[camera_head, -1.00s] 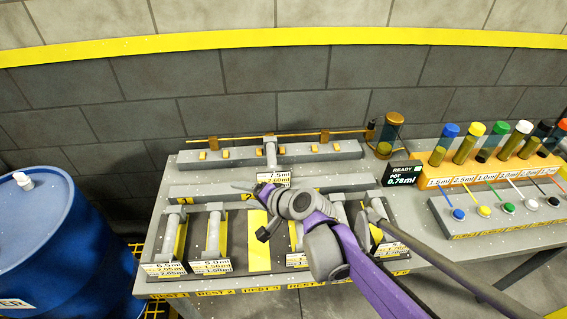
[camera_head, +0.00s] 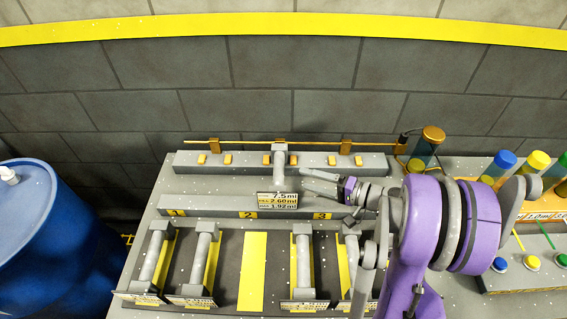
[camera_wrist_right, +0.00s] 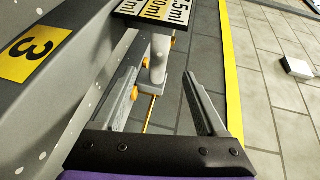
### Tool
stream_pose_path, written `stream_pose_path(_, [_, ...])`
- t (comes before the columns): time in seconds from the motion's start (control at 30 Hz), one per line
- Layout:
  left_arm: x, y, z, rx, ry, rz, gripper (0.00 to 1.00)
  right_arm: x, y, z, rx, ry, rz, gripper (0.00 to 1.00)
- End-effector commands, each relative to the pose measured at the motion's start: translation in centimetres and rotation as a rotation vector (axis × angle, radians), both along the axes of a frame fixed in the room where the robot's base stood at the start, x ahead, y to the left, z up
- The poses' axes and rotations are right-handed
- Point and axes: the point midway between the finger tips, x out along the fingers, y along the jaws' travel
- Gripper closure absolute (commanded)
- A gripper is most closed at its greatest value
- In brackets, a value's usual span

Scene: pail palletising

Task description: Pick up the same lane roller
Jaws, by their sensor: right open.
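The lane roller is a grey cylinder (camera_head: 280,168) lying across the back rail, with a 7.5 ml label plate (camera_head: 278,200) at its near end. My right gripper (camera_head: 318,184) is open, just right of this roller. In the right wrist view the roller (camera_wrist_right: 157,62) shows beyond and between the two open fingers (camera_wrist_right: 166,78), with its label plate at the top. No contact is visible. My left gripper is not in view.
Several other rollers (camera_head: 202,258) lie in the front rack, around an empty yellow slot (camera_head: 252,270). A numbered grey rail (camera_head: 200,205) runs between. Coloured-cap vials (camera_head: 500,165) stand at right, a blue drum (camera_head: 40,250) at left.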

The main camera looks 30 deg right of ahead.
Motion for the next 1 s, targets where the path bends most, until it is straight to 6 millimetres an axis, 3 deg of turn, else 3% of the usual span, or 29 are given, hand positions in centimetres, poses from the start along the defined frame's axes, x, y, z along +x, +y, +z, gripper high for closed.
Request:
stream_pose_path(0.2, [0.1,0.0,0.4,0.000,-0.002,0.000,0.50,2.5,2.0,-0.6,-0.003,-0.005,0.018,0.26])
stream_pose_path(0.47, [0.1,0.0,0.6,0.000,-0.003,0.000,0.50,4.6,3.2,-1.1,-0.003,-0.003,0.013,0.26])
stream_pose_path(0.73, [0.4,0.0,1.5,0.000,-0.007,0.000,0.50,7.8,5.0,-1.9,-0.002,-0.003,0.015,0.26])
stream_pose_path(1.0, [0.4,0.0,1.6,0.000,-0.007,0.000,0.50,8.8,5.5,-2.2,-0.003,-0.003,0.011,0.26])
